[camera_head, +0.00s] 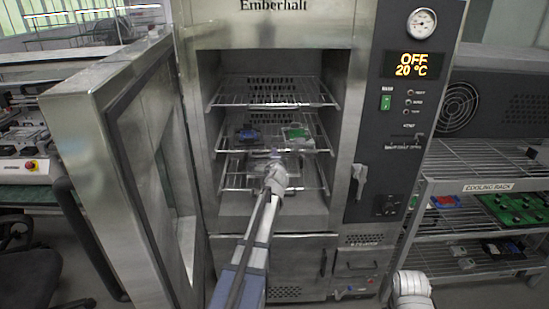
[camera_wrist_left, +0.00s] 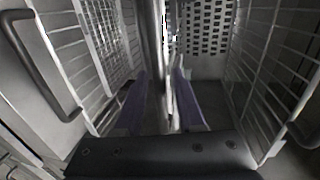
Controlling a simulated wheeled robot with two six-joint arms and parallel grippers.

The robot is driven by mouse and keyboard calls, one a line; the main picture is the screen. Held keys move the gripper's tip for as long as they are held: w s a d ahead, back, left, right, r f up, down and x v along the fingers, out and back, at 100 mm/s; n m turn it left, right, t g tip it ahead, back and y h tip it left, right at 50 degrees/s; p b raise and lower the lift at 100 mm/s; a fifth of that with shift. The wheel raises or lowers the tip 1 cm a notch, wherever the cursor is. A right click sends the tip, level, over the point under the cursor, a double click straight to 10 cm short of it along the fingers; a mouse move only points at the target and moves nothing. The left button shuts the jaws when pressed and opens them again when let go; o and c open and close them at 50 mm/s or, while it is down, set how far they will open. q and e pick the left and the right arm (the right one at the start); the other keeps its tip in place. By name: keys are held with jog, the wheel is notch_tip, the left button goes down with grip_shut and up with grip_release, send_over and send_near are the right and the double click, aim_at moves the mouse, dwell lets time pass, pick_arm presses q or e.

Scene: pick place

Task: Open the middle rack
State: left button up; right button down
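The oven's middle rack (camera_head: 318,151) is a wire shelf holding a blue item (camera_head: 248,134) and a green board (camera_head: 295,132). My left arm reaches in through the open front. My left gripper (camera_head: 274,156) is at the front edge of the middle rack, partly hidden by my own wrist. In the left wrist view its two purple fingers (camera_wrist_left: 160,85) stand apart, with a bright edge-on bar (camera_wrist_left: 160,40) between them, apparently the middle rack; contact cannot be told. Part of my right arm shows at the lower right; its gripper is out of view.
The oven door (camera_head: 110,150) stands open on the left. The top rack (camera_head: 270,100) looks empty; the bottom rack (camera_head: 235,183) is partly behind my arm. A cooling rack (camera_head: 480,186) on the right holds boards. The oven display (camera_head: 411,65) reads OFF, 20 °C.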

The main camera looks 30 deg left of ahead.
pick_arm(q)
grip_shut()
dwell(1.1)
